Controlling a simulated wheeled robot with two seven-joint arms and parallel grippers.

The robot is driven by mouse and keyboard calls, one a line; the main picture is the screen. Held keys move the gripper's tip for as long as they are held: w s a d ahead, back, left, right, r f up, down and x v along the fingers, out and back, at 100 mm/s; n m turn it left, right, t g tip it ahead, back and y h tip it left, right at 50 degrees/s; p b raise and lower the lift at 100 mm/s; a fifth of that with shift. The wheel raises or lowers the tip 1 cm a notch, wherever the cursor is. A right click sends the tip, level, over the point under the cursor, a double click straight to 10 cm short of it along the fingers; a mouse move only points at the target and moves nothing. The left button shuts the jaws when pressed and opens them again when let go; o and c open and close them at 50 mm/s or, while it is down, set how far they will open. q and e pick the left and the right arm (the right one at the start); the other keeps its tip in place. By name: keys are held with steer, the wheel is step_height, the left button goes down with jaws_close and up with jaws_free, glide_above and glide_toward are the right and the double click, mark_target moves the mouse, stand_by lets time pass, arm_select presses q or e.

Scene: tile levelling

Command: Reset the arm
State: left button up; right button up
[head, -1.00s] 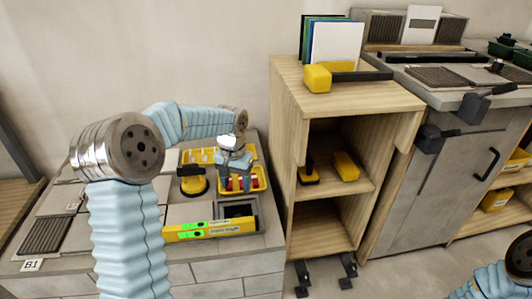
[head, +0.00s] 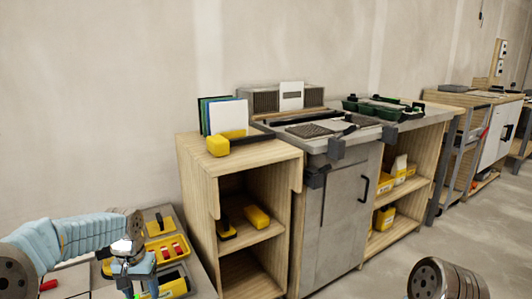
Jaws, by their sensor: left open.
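My left arm comes in from the left edge in a blue sleeve. Its gripper (head: 133,272) is at the lower left, over the tiled bench (head: 201,283), just in front of a yellow tray (head: 185,245) with red pieces in it. It is open, and I see nothing held between its fingers. Part of my right arm shows at the bottom right edge; its gripper is out of view.
A wooden shelf cabinet (head: 196,182) stands right of the bench, with a yellow block (head: 218,146) and upright coloured sheets (head: 225,116) on top. A grey cabinet (head: 338,215) and open shelves follow. Clear floor (head: 480,240) lies at the lower right.

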arm_select(q)
steer(key=s+d+f+h, duration=0.2)
steer(key=s+d+f, duration=0.1)
steer(key=d+f, duration=0.55)
steer(key=s+d+f+h, duration=0.1)
steer(key=s+d+f, duration=0.3)
steer(key=f, duration=0.7)
steer(key=s+d+f, duration=0.4)
steer(key=s, duration=0.3)
steer(key=s+d+f+n+h, duration=0.1)
steer(key=s+d+f, duration=0.3)
steer(key=s, duration=0.4)
steer(key=shift+x, duration=0.85)
steer(key=shift+d, duration=0.1)
